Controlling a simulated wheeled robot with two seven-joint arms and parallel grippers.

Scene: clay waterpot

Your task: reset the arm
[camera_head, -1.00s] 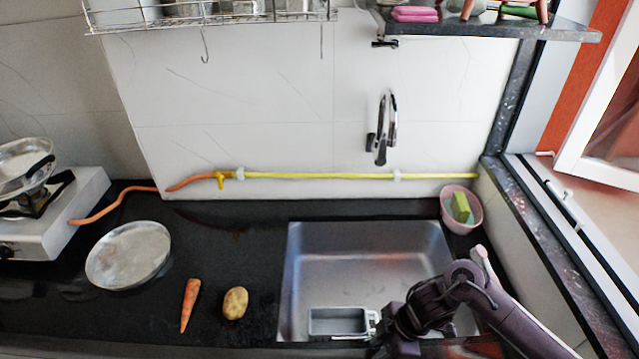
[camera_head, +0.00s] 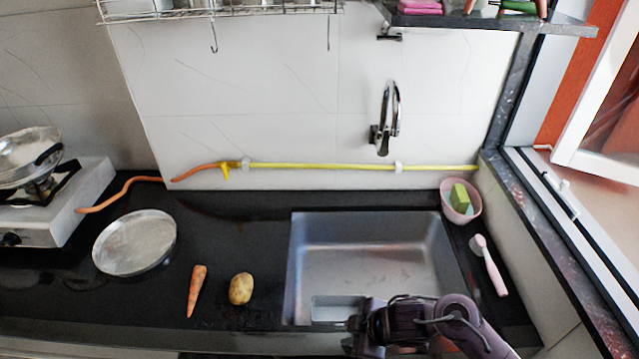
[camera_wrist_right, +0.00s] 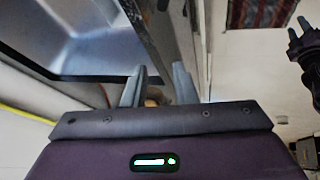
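My right arm comes in at the bottom right of the head view, and its gripper (camera_head: 362,332) is low at the sink's front edge. In the right wrist view the two grey fingers of this gripper (camera_wrist_right: 158,80) stand apart, with nothing clearly held between them. A small brownish patch shows behind the fingers, too unclear to name. A dark part with finger-like tips, apparently my left gripper (camera_wrist_right: 300,30), shows at the right edge of the wrist view. Its opening cannot be made out, and my left arm does not show in the head view.
A metal sink (camera_head: 370,225) holds a partly hidden grey tray (camera_head: 335,308). Left of it lie a potato (camera_head: 241,289), a carrot (camera_head: 197,290) and a metal plate (camera_head: 135,243). A pink bowl (camera_head: 474,216) and a pink-handled brush (camera_head: 494,270) are on the right.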

